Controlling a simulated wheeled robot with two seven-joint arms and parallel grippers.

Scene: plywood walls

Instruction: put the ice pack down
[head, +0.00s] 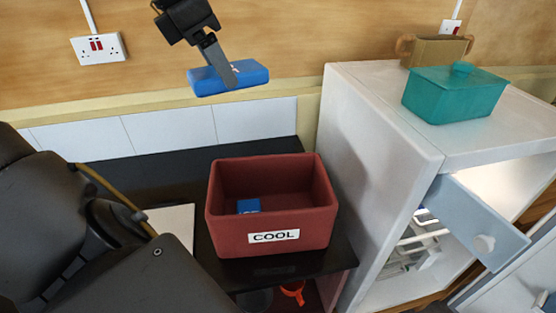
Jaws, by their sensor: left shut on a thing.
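The blue ice pack (204,83) is in the upper middle of the head view. My left gripper (232,75) is shut on it and holds it up in the air, above and behind a dark red box in the picture. The red box (272,244) has a white label reading COOL and stands open on the black worktop. A small blue thing (248,206) lies inside the box. My right gripper is not in view.
A white cabinet (378,130) stands right of the box, with a teal lidded container (455,98) and a tan handled pot (437,50) on top. A pale blue drawer (478,222) sticks out. A white board (172,226) lies left of the box on the black worktop (150,175).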

